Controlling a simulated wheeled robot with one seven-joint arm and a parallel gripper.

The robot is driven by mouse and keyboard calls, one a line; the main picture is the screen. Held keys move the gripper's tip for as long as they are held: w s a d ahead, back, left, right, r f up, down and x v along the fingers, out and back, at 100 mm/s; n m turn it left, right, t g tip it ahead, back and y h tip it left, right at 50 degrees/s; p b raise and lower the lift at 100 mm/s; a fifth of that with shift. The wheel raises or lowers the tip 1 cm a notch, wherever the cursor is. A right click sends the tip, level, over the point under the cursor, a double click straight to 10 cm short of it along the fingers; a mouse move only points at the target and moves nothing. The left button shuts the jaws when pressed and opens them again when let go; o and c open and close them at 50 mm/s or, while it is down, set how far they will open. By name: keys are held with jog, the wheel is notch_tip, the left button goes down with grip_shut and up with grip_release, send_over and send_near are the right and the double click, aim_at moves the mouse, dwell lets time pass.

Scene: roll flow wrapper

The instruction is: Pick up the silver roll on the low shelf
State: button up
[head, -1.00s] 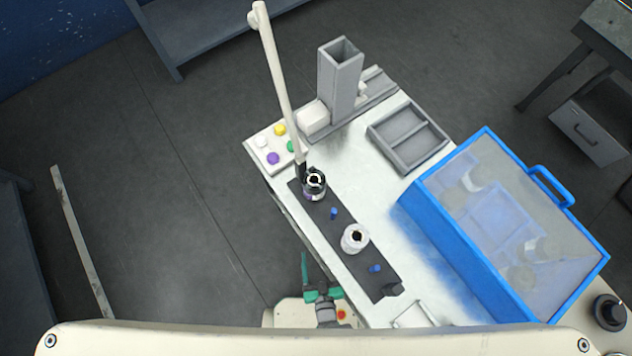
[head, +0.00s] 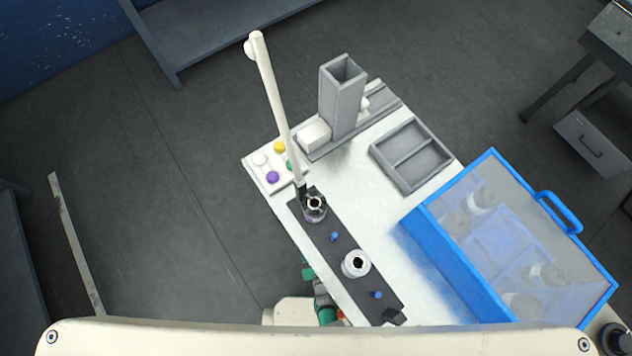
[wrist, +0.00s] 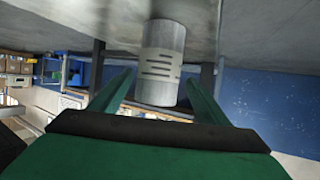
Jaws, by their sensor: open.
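In the wrist view, the silver roll (wrist: 160,58) is a grey cylinder with dark printed lines. It rests against a grey surface, likely the low shelf (wrist: 115,22), at the top of the picture, which seems upside down. My gripper (wrist: 160,84) is open, with one green finger on each side of the roll's near end. I cannot tell whether either finger touches it. In the head view, only green and grey parts of my arm (head: 322,300) show beside the table's left edge. The silver roll and low shelf are hidden there.
The white table (head: 345,195) carries a dark strip with a white roll (head: 355,265), a grey tray (head: 410,155), a grey tower (head: 342,95), coloured buttons (head: 272,177) and a blue-framed clear cover (head: 455,265).

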jog(key=shift+d+r+x, duration=0.1)
jog(key=shift+x, duration=1.05)
jog(key=shift+d+r+x, duration=0.1)
jog(key=shift+r+x, duration=0.05)
jog(key=shift+x, duration=0.95)
jog(key=shift+w, duration=0.15)
jog(key=shift+c, duration=0.2)
jog(key=c, duration=1.3)
jog(key=shift+r, duration=0.1)
jog(key=shift+c, duration=0.2)
